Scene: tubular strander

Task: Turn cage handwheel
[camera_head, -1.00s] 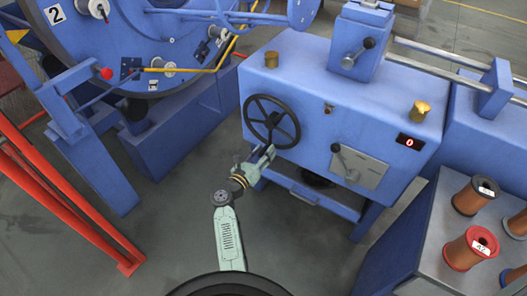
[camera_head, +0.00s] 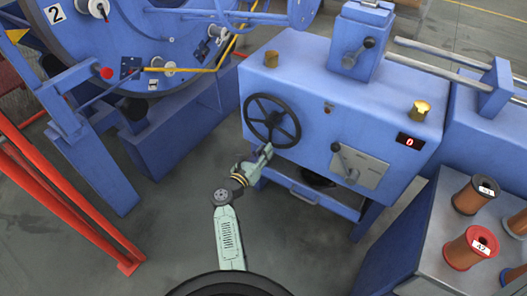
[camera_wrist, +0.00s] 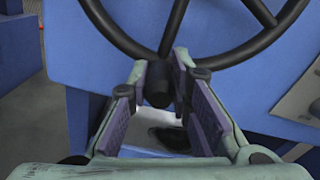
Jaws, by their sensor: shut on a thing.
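The cage handwheel (camera_head: 249,126) is a black spoked wheel on the front left of the blue machine housing. It also fills the top of the wrist view (camera_wrist: 225,58), with its rim curving across. A short dark handle (camera_wrist: 157,87) at the lower rim sits between my fingers. My gripper (camera_head: 267,149) is at the lower edge of the wheel. In the wrist view my gripper (camera_wrist: 163,74) is shut on this handle, with one pad on each side. The handle's contact with the pads is partly hidden by the fingertips.
A red display (camera_head: 409,142) reads 0. A lever on a grey plate (camera_head: 365,172) is right of the wheel. The blue cage drum (camera_head: 120,55) stands at upper left, red rails (camera_head: 70,205) at left. A table with copper spools (camera_head: 470,248) is at lower right.

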